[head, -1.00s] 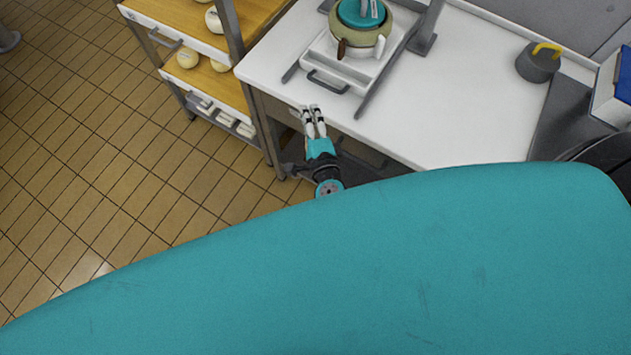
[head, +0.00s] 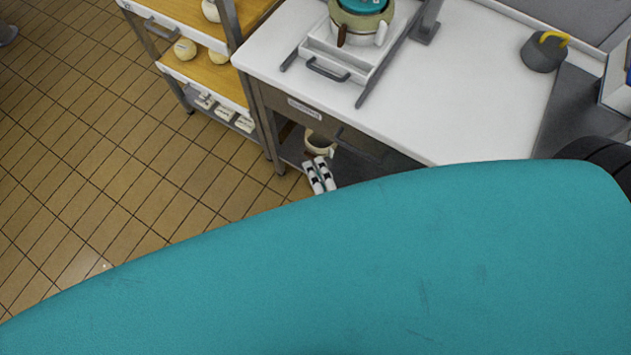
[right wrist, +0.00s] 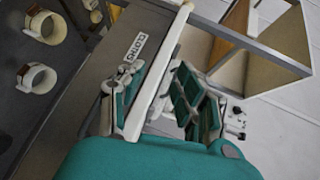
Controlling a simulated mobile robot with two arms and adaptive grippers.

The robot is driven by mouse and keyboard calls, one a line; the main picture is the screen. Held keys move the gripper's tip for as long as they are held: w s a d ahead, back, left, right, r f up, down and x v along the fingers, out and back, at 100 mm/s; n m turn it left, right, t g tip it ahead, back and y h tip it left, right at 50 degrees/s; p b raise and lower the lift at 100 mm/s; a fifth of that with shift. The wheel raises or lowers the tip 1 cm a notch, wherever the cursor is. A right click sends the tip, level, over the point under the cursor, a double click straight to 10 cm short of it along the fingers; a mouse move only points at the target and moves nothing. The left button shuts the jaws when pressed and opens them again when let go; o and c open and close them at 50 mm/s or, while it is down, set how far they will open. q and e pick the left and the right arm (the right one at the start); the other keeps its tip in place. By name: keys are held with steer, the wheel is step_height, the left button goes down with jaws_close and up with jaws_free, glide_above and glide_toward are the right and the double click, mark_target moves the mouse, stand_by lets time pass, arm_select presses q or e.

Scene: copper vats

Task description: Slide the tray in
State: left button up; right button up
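The white tray (head: 334,62) with a grey bar handle (head: 328,70) sits on the white table, under a press frame holding a cream pot (head: 362,20) with a teal top. Its handle end faces the table's front edge. My right gripper (head: 316,160) is below and in front of that edge, apart from the tray. The teal body hides its arm. In the right wrist view its fingers (right wrist: 150,100) are spread, with a white edge seen between them; I cannot tell whether they touch it. My left gripper is not in view.
The white table (head: 460,90) has a labelled drawer front (head: 305,108) and a lower shelf with a pot (head: 318,143). A shelf cart (head: 190,60) stands left. A grey weight (head: 543,52) with a yellow handle is at right. The tabletop right of the press is clear.

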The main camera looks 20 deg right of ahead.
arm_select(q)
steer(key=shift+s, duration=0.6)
arm_select(e)
steer(key=s+a+f+n+g+y, duration=0.1)
steer(key=f+n, duration=0.2)
steer(key=f, duration=0.2)
steer(key=s+a+f+n+g+y, duration=0.1)
steer(key=s+f+n, duration=0.1)
steer(key=f, duration=0.4)
steer(key=shift+s+n+g, duration=0.25)
steer(key=shift+n+g, duration=0.05)
steer(key=shift+n, duration=0.2)
steer(key=shift+f, duration=0.1)
